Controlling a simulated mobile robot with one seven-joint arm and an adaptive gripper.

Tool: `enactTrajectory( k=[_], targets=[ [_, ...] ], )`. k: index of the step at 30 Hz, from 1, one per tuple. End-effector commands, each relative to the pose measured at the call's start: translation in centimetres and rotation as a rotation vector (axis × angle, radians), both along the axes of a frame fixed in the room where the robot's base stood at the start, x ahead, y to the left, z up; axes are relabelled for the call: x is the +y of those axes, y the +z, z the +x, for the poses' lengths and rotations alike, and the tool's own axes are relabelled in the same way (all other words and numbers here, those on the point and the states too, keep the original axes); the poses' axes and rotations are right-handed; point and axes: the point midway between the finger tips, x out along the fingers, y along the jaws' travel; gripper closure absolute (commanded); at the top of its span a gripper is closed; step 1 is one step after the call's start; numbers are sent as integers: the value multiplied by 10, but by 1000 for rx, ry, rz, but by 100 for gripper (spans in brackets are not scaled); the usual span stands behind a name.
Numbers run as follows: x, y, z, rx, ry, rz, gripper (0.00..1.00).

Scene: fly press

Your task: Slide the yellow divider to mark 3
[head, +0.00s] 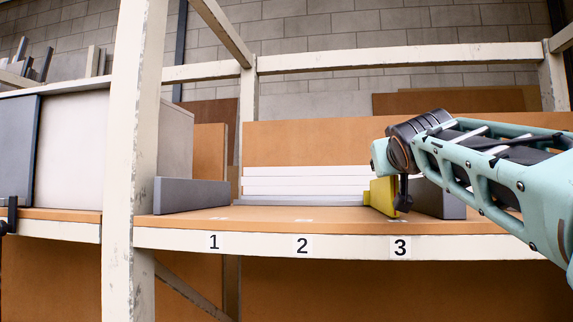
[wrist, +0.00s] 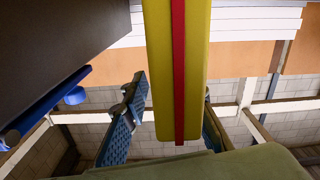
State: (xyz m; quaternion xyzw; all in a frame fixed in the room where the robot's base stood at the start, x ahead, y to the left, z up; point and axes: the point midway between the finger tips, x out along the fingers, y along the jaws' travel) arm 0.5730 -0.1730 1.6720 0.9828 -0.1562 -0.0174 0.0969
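The yellow divider (head: 380,196) stands upright on the orange-brown shelf, close to the mark 3 label (head: 400,247) and slightly left of it. In the wrist view the yellow divider (wrist: 197,60) shows a red stripe down its middle. My gripper (head: 403,197) is at the divider's front right in the head view. In the wrist view one finger is on each side of the divider; the right finger is close to its edge and partly hidden. The left finger's tip is near the other edge, with a gap lower down. Firm contact cannot be told.
Labels 1 (head: 214,242) and 2 (head: 302,246) are on the shelf's front edge (head: 260,244). A grey divider (head: 190,195) stands at the left and another (head: 451,205) right of the yellow one. White boards (head: 305,183) lie behind. The shelf between left grey and yellow dividers is clear in front.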

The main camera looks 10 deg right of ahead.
Motion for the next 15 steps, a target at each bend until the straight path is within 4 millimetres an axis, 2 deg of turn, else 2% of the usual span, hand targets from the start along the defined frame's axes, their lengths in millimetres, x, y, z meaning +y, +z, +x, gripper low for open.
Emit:
enactTrajectory(
  k=[9,15],
  targets=[
    [3,1,-2,-4,5,1,74],
    [9,2,-25,-5,4,2,74]
  ],
)
